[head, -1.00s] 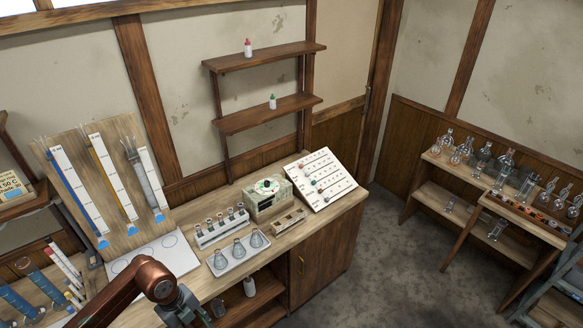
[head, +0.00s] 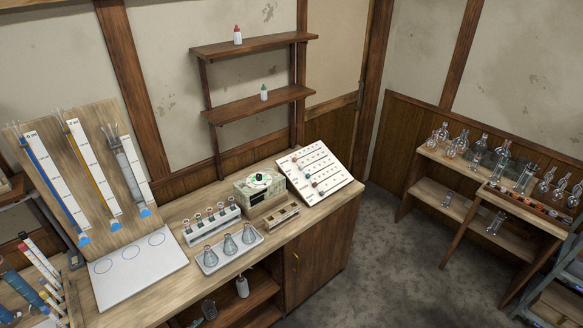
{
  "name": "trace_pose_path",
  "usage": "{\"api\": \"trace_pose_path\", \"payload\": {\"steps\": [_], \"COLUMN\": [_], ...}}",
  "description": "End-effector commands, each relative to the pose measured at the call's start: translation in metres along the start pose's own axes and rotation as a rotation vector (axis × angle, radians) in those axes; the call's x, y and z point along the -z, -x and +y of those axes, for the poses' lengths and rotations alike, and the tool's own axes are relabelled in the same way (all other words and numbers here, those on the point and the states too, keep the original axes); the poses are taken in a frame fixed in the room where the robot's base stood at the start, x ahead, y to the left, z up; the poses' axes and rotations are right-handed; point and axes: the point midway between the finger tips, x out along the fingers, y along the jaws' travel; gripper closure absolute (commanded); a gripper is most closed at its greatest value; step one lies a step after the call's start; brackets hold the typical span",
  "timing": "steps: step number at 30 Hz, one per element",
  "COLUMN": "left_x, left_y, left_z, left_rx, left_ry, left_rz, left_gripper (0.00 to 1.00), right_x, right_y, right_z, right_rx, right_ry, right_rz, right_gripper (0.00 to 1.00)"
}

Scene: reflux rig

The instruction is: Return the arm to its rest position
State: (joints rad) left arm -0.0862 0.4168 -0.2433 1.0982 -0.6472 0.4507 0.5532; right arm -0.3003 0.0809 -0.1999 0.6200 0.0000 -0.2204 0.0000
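Neither of my arms nor grippers shows in the head view now. The wooden bench (head: 160,290) runs along the wall. On it stand a white tray with several flasks (head: 229,247), a rack of test tubes (head: 212,224), a patterned box with a round dial (head: 260,191) and a sloped white board with coloured knobs (head: 316,172). A wooden panel with burettes (head: 85,181) leans at the left behind a white mat with circles (head: 133,272).
Wall shelves (head: 262,106) hold a red-capped and a green-capped bottle. A glassware stand (head: 452,167) is at the right. A small wooden rack (head: 282,216) sits near the bench's front edge. The grey floor (head: 385,265) between bench and stand is clear.

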Motion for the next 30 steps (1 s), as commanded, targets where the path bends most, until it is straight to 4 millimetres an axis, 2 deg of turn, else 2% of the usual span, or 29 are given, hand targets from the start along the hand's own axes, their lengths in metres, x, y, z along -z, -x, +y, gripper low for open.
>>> {"api": "trace_pose_path", "payload": {"steps": [1,6,9,11,15,18,22,24,27,30], "left_x": [-0.040,-0.153,-0.213,-0.246,-0.314,-0.354,-0.393,-0.406,-0.417,-0.422], "left_y": [0.005,0.035,0.060,0.077,0.123,0.159,0.206,0.228,0.254,0.267], "left_z": [0.012,0.051,0.083,0.106,0.167,0.217,0.282,0.312,0.346,0.364], "left_rx": [0.030,0.113,0.137,0.144,0.142,0.125,0.088,0.066,0.039,0.023], "left_ry": [0.042,0.156,0.216,0.251,0.330,0.386,0.454,0.485,0.519,0.537], "left_rz": [-0.064,-0.283,-0.413,-0.491,-0.671,-0.796,-0.947,-1.012,-1.082,-1.118], "left_gripper": [0.65,0.65,0.65,0.65,0.65,0.65,0.65,0.65,0.65,0.65], "right_x": [0.002,0.002,0.000,-0.001,-0.004,-0.007,-0.009,-0.010,-0.011,-0.011], "right_y": [-0.006,-0.016,-0.021,-0.024,-0.031,-0.036,-0.042,-0.044,-0.047,-0.048], "right_z": [0.000,0.000,0.000,0.000,-0.001,-0.001,-0.002,-0.002,-0.002,-0.002], "right_rx": [-0.001,-0.001,0.000,0.000,0.000,0.001,0.001,0.001,0.001,0.001], "right_ry": [0.001,0.001,0.001,0.001,0.001,0.000,0.000,0.000,0.000,0.000], "right_rz": [0.003,0.005,0.003,0.001,-0.002,-0.006,-0.009,-0.010,-0.011,-0.011], "right_gripper": [0.61,0.61,0.61,0.61,0.61,0.61,0.61,0.61,0.61,0.61]}}
